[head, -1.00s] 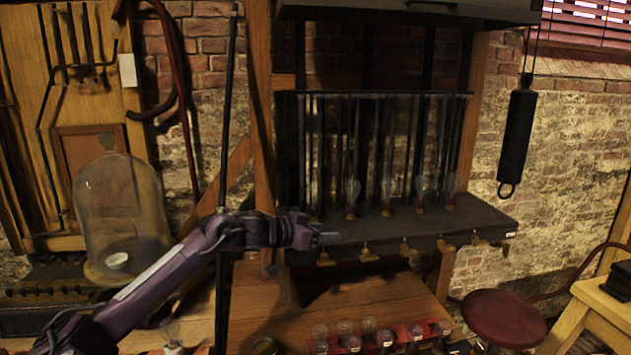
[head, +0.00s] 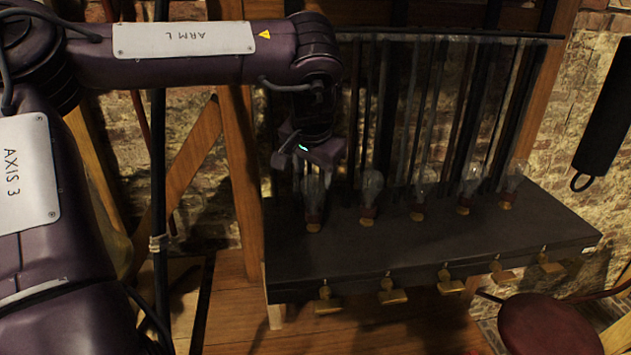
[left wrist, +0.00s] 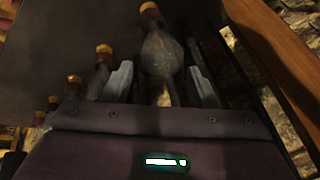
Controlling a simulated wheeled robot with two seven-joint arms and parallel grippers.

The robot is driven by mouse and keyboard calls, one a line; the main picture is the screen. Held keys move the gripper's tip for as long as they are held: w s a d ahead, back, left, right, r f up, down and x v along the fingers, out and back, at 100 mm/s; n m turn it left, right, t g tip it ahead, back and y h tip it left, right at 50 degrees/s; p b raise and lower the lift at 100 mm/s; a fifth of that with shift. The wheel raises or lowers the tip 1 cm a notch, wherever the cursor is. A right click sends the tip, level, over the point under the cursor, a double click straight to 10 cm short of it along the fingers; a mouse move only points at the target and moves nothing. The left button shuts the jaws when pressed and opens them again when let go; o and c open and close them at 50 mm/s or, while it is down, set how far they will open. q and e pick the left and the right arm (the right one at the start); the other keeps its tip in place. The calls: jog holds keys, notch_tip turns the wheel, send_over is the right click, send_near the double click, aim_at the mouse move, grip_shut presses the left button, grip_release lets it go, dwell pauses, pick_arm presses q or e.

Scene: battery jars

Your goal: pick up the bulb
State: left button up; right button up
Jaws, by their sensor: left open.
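A row of clear glass bulbs with brass and dark red bases stands on a dark shelf (head: 430,240). The leftmost bulb (head: 313,212) is under my left gripper (head: 312,170), which points down with its jaws open. The gripper partly hides the top of this bulb's glass. In the left wrist view the bulb's glass (left wrist: 162,54) shows between the two grey fingers, with a gap on each side. The other bulbs, such as the second one (head: 370,190), stand to the right. My right gripper is not in view.
Dark vertical rods (head: 440,110) stand close behind the bulbs. A wooden post (head: 243,185) is left of the shelf. Brass taps (head: 391,291) stick out along the shelf's front edge. A red round stool (head: 548,325) stands at the lower right.

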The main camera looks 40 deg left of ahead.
aim_at(314, 189)
pick_arm(q)
jog(key=shift+p+x, duration=0.4)
jog(key=shift+x, duration=0.35)
jog(key=shift+a+f+p, duration=0.1)
jog(key=shift+f+p, duration=0.25)
jog(key=shift+p, duration=0.05)
jog(key=p+x, duration=0.2)
jog(key=x, duration=0.2)
jog(key=shift+w+a+f+p, duration=0.1)
jog(key=shift+a+f+p, duration=0.05)
jog(key=shift+p, duration=0.2)
jog(key=shift+w+f, duration=0.1)
jog(key=shift+f, duration=0.1)
jog(key=shift+c, duration=0.4)
jog(key=c, duration=0.5)
jog(key=shift+c, duration=0.7)
